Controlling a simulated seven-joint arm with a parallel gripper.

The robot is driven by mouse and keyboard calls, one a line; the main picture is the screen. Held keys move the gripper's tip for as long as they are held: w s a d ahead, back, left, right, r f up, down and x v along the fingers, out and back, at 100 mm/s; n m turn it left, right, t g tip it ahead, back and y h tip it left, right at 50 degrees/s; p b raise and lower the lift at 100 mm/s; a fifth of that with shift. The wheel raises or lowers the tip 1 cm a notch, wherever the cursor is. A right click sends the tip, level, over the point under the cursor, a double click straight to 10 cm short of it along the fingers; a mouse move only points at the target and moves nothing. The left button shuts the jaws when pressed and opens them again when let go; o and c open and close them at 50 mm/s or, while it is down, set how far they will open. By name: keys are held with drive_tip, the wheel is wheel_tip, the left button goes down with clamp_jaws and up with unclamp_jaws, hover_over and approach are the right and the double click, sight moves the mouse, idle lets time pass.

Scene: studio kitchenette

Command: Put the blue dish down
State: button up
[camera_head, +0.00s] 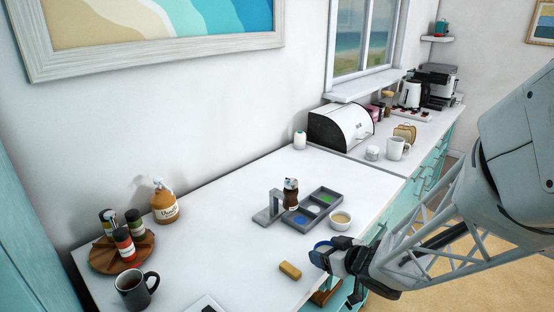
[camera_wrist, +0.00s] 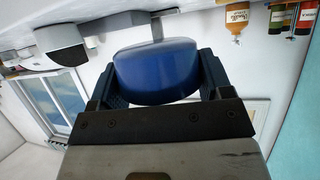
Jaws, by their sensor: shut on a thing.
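My gripper (camera_head: 334,258) is shut on the blue dish (camera_head: 321,246) at the front edge of the white counter. In the wrist view the dish (camera_wrist: 155,72) sits between the two dark fingers (camera_wrist: 158,85), its glossy blue side facing the camera. Its inside is mostly hidden in the wrist view. In the head view it appears apart from the grey tray, and I cannot tell its exact height above the counter. The grey tray (camera_head: 306,230) has compartments with blue, white and green floors and lies behind the gripper.
A small bowl (camera_head: 340,219) stands right of the tray, and a dark bottle (camera_head: 290,194) by a grey stand (camera_head: 268,215) at its left. A tan block (camera_head: 290,270) lies near the dish. A dark mug (camera_head: 134,291) stands front left. The middle-left counter (camera_head: 220,250) is clear.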

drive_tip(key=w, duration=0.6)
drive_tip(key=shift+w+a+f, duration=0.15)
drive_tip(key=shift+w+f, duration=0.15)
drive_tip(key=shift+w, duration=0.4)
drive_tip(key=shift+w+f, duration=0.25)
drive_tip(key=shift+f, duration=0.3)
drive_tip(key=shift+w+f, duration=0.2)
drive_tip(key=shift+f, duration=0.9)
drive_tip(key=shift+f, duration=0.2)
drive_tip(key=o, duration=1)
drive_tip(key=shift+c, duration=0.2)
